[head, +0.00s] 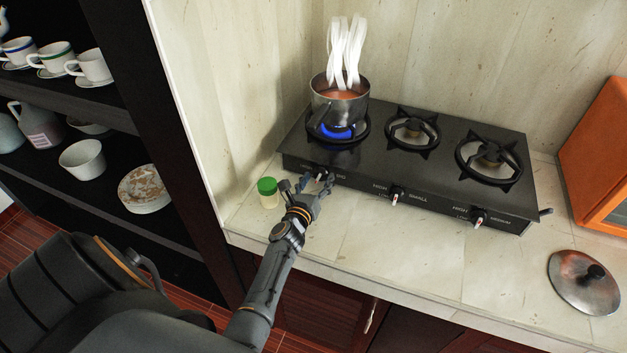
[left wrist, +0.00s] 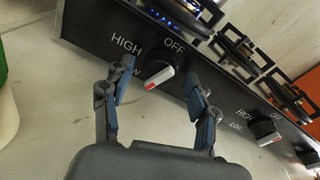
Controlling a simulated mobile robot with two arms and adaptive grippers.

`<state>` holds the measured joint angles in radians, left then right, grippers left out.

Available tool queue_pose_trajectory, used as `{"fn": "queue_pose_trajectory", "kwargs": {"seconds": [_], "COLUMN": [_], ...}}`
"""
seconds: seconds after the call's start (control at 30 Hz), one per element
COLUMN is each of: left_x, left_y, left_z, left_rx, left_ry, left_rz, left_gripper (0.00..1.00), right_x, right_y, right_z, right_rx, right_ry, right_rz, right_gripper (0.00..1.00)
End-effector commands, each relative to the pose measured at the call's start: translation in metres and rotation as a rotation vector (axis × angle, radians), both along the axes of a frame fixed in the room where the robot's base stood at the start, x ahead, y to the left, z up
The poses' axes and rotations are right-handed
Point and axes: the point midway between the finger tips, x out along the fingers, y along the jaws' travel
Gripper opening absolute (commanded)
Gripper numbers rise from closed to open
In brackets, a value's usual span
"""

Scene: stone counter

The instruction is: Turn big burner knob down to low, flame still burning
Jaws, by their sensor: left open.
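The black stove (head: 350,180) stands on the stone counter with several burners. A steel pot (head: 340,104) of reddish liquid sits on the left burner, with white steam rising. A blue flame (head: 343,131) burns under it. The big burner knob is mostly hidden by the gripper in the head view. My right gripper is not in view.
The small burner knob (head: 397,196) and medium burner knob (head: 479,217) are to the right. A green-lidded jar (head: 268,192) stands left of my gripper. A pot lid (head: 584,281) lies at right. The counter front is mostly clear.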

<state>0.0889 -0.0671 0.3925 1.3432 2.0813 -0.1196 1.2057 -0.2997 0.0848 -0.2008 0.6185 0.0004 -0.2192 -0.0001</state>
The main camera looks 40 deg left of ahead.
Motion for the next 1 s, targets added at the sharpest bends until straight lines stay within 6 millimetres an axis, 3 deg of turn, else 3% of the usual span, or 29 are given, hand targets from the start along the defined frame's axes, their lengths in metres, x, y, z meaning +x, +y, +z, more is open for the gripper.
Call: {"fn": "queue_pose_trajectory", "kwargs": {"seconds": [0.6, 0.8, 1.0], "left_x": [-0.099, -0.112, -0.112], "left_y": [-0.029, -0.031, -0.032], "left_z": [0.01, 0.012, 0.012], "left_rx": [-0.003, -0.001, -0.001], "left_ry": [0.0, -0.001, -0.001], "left_rz": [-0.001, -0.001, -0.001], "left_gripper": [0.59, 0.59, 0.59], "right_x": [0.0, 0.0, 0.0], "right_y": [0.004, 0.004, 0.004], "right_z": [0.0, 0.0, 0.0], "right_rx": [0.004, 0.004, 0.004], "right_ry": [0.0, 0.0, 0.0], "right_rz": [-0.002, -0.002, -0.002], "right_gripper": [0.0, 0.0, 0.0]}}
